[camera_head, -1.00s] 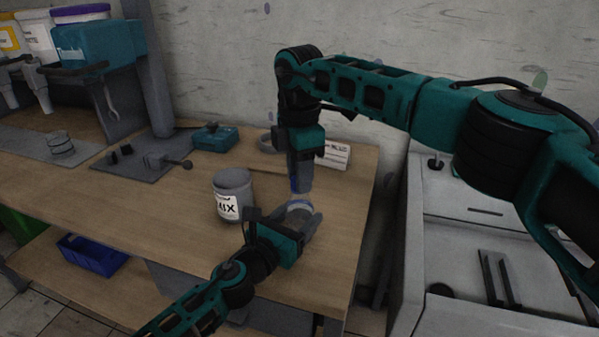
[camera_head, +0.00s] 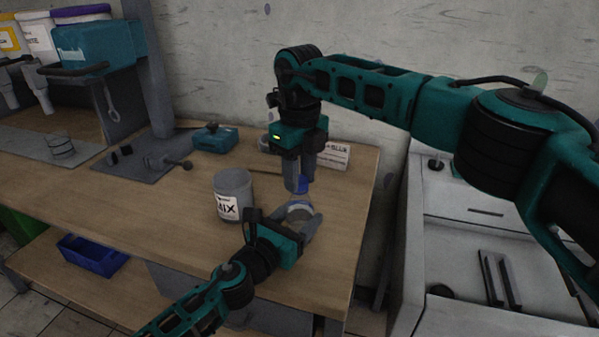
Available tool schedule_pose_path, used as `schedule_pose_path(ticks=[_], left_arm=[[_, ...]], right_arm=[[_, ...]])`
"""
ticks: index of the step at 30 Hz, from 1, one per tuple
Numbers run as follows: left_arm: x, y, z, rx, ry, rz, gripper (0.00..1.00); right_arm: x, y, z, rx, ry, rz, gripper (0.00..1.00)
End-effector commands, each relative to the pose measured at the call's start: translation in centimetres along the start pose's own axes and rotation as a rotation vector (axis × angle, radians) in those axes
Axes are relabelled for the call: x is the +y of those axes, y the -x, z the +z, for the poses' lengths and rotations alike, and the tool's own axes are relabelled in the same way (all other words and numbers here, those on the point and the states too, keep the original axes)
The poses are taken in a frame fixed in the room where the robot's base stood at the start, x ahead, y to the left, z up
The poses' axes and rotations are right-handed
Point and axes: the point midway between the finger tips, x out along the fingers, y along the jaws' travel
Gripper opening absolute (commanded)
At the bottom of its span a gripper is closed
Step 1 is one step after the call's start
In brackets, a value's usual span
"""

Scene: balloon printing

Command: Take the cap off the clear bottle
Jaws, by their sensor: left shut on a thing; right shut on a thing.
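The clear bottle (camera_head: 299,207) is over the right part of the wooden table, mostly hidden between the fingers of my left gripper (camera_head: 303,222). My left gripper is shut on it from the lower left. My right gripper (camera_head: 298,187) points down from above, directly over the bottle. It is shut on the blue cap (camera_head: 302,183), which shows between its fingers. The cap is just above the bottle's top; I cannot tell clearly whether they touch.
A grey jar labelled MIX (camera_head: 232,196) stands left of the grippers on the wooden table (camera_head: 150,215). A white labelled box (camera_head: 334,156) stands behind. A teal device (camera_head: 214,138) is at the back. A white machine (camera_head: 480,230) stands right of the table.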

Motion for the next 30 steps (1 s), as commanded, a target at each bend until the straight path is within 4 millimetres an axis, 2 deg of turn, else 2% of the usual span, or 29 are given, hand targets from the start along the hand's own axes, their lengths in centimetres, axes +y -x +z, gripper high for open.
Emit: schedule_pose_path(ticks=[24, 30], left_arm=[[-0.01, 0.01, -0.08, 0.001, 0.001, 0.0, 0.0], [0.0, 0.0, -0.08, 0.001, 0.001, 0.0, 0.0]], right_arm=[[0.09, 0.1, -0.05, -0.001, 1.579, 0.002, 0.0], [0.08, 0.12, -0.06, -0.001, 1.916, 0.002, 0.0]])
